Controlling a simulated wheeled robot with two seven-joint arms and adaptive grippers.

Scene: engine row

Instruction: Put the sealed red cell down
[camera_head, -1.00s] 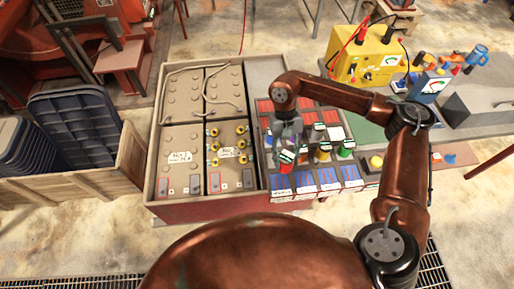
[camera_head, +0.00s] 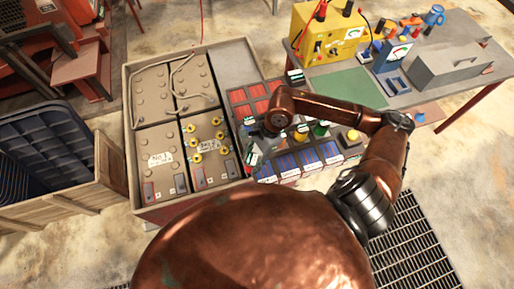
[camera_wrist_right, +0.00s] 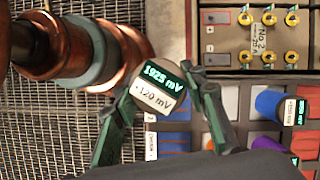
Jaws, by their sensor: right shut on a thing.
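My right gripper (camera_head: 254,150) is low over the left side of the cell rack, close to the battery tray. In the right wrist view its fingers (camera_wrist_right: 160,105) are shut on a cell (camera_wrist_right: 158,88). The cell's top faces that camera, with a green "1925 mV" readout and a white "-120 mV" label. Its body colour is mostly hidden. The rack has red compartments (camera_head: 240,96) at the back and blue ones (camera_head: 309,160) in front. I cannot tell whether the cell touches the rack. My left gripper is not in view.
Other cells stand in the rack, including a green one (camera_head: 319,129), a blue one (camera_wrist_right: 270,104) and a purple one (camera_wrist_right: 268,144). A yellow meter box (camera_head: 325,38) and green mat (camera_head: 352,88) are behind right.

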